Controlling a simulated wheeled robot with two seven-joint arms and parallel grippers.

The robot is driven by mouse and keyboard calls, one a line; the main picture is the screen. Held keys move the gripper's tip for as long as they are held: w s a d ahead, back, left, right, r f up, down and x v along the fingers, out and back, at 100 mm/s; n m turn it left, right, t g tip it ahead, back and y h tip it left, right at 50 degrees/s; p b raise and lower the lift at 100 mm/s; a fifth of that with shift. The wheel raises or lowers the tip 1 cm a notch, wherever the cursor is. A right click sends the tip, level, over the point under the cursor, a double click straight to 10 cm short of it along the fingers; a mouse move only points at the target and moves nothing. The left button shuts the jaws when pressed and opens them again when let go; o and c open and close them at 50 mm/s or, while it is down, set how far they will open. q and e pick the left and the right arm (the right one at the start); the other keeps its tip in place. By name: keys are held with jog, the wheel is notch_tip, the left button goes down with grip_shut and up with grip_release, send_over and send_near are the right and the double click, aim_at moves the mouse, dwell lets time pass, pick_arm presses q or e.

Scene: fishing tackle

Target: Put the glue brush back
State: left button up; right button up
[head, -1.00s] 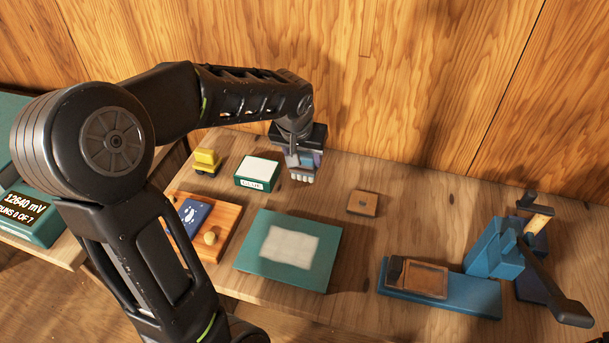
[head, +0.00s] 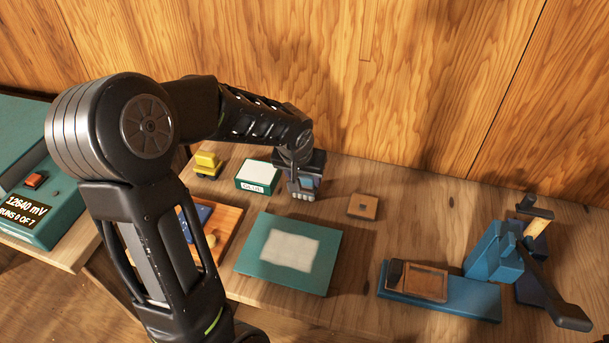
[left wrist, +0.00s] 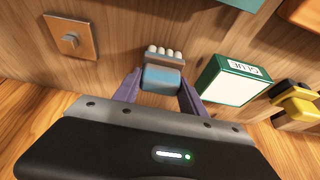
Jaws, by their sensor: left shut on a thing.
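My left gripper (head: 304,184) is shut on the glue brush (left wrist: 162,77), which has a blue-grey body and a row of pale bristles. The brush also shows in the head view (head: 304,194), partly hidden by the gripper. It is just right of the green and white box marked GLUE (head: 257,177), with its bristles low over the bench. In the left wrist view the brush sits between the purple fingers, and the glue box (left wrist: 240,79) is to its right. I cannot tell whether the bristles touch the bench. My right gripper is not in view.
A small wooden block with a peg (head: 363,206) lies to the right of the brush. A teal board with a pale pad (head: 328,262) is in front. A yellow and black item (head: 206,164) stands left of the glue box. A blue vise-like tool (head: 495,252) stands at the right.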

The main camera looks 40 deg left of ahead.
pick_arm(q)
jog(key=shift+f, duration=0.1)
jog(key=shift+f+b, duration=0.15)
jog(key=shift+b, duration=0.15)
jog(key=o, duration=1.2)
jog(key=shift+r, duration=0.2)
jog(key=shift+r, duration=0.55)
jog(key=v, duration=1.1)
jog(key=shift+s+d, duration=0.1)
